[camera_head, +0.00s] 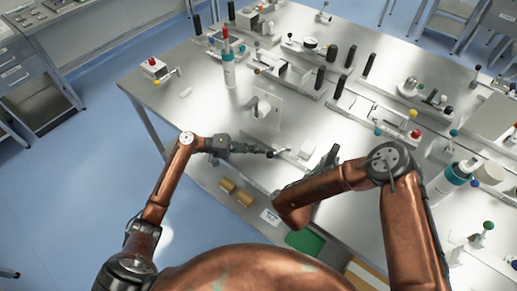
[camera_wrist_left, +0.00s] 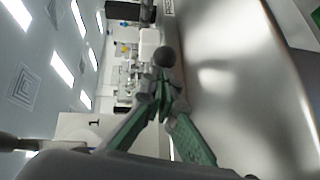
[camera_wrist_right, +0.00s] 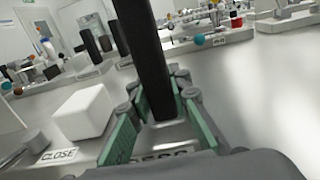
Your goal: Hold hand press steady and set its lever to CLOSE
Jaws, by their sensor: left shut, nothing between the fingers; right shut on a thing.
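The hand press shows as a pale base with a white block (camera_head: 307,149) in the head view. In the right wrist view, the white block (camera_wrist_right: 85,112) stands beside a CLOSE label (camera_wrist_right: 58,155). My right gripper (camera_wrist_right: 160,105) is shut around an upright black handle (camera_wrist_right: 147,50); a partly hidden label lies below it. In the head view my right arm hides most of this grip. My left gripper (camera_head: 266,153) is at the left end of the press. In the left wrist view its fingers (camera_wrist_left: 163,98) are shut and empty, just short of a dark round knob (camera_wrist_left: 164,57); contact is unclear.
Other fixtures crowd the metal table, including a white bracket (camera_head: 263,106) behind the left gripper and a bottle (camera_head: 228,70) farther back. The table's front edge runs below my left gripper. A green tray (camera_head: 305,242) lies lower down.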

